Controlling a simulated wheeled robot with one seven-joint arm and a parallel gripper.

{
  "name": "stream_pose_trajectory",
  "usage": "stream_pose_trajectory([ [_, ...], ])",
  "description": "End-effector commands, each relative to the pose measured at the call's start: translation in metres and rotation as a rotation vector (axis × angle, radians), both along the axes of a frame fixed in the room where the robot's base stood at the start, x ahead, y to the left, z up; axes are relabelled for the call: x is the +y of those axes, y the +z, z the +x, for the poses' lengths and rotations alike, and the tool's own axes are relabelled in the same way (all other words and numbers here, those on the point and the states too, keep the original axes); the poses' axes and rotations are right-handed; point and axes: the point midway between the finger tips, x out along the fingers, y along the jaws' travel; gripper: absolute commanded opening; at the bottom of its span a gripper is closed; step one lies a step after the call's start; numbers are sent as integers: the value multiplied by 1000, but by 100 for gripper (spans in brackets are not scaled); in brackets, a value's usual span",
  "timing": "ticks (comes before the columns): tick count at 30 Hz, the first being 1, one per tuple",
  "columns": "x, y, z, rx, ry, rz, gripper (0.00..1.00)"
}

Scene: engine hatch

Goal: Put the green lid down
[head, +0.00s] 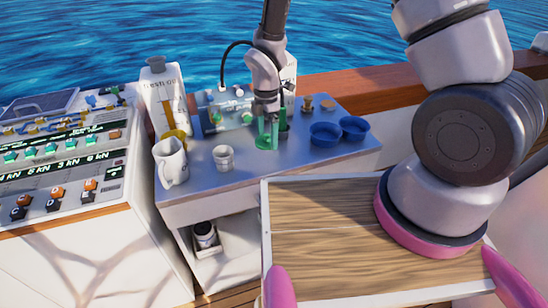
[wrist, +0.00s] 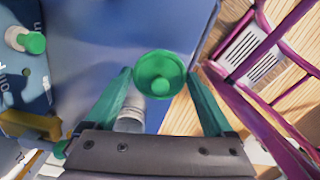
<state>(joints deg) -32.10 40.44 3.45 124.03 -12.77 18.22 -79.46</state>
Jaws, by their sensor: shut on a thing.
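The green lid (wrist: 160,77) is round with a small knob in its middle, and the knob side faces the wrist camera. My gripper (wrist: 165,75) is shut on it, with one green finger at each side of its rim. In the head view the lid (head: 265,143) shows at the fingertips of my gripper (head: 268,132), over the grey-blue worktop (head: 300,158). I cannot tell whether its underside touches the worktop.
A white jar (head: 223,158) and a white pitcher (head: 171,162) stand left of the gripper. Two blue bowls (head: 325,134) are to its right. A panel with green knobs (head: 230,114) is behind. The worktop's front middle is clear. A wooden-topped tray (head: 330,235) is nearer me.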

Motion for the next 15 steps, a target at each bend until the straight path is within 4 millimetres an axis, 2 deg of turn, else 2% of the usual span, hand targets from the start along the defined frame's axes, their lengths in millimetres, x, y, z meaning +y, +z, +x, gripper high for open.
stream_pose_trajectory([
  [3,0,-22,-1,2,0,-2,36],
  [11,0,-43,0,1,-1,0,36],
  [15,0,-66,-1,3,-2,-1,36],
])
